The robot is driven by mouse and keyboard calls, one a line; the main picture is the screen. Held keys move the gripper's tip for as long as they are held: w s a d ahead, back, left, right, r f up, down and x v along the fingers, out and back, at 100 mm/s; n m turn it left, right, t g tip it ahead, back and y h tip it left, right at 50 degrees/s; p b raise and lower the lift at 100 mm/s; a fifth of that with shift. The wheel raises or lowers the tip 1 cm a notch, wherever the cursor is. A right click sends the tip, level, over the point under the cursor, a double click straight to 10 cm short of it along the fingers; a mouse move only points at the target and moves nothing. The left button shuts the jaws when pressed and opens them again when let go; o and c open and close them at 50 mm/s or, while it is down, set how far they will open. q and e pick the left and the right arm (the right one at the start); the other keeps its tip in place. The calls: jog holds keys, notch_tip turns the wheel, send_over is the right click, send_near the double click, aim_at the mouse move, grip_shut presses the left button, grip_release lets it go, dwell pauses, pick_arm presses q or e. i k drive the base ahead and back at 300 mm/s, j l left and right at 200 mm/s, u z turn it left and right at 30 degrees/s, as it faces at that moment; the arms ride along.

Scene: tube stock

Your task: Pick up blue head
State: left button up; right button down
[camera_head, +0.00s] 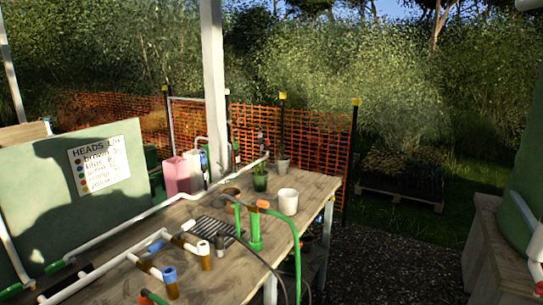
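A blue head (169,274) sits at the end of a short branch of the white pipe on the wooden table (318,188), near its front. A second small blue part (155,246) is on the pipework just behind it. Another blue piece (204,158) shows farther back near the white post. I cannot tell which of these the task means. Neither of my grippers is visible in the head view.
A white cup (288,202), a green potted plant (260,180) and green upright tubes (255,232) stand on the table. A green hose (297,255) curves over its right edge. A sign (99,164) headed HEADS hangs on the green panel. Gravel (395,265) lies to the right.

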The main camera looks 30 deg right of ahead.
aim_at(202, 160)
jog(key=z, duration=0.45)
jog(key=u, duration=0.45)
jog(key=i+l+u, duration=0.15)
jog(key=l+u, duration=0.2)
jog(key=i+l+u, duration=0.15)
jog(key=l+u, duration=0.2)
jog(key=l, duration=0.2)
jog(key=l+u, duration=0.3)
jog(key=l, duration=0.15)
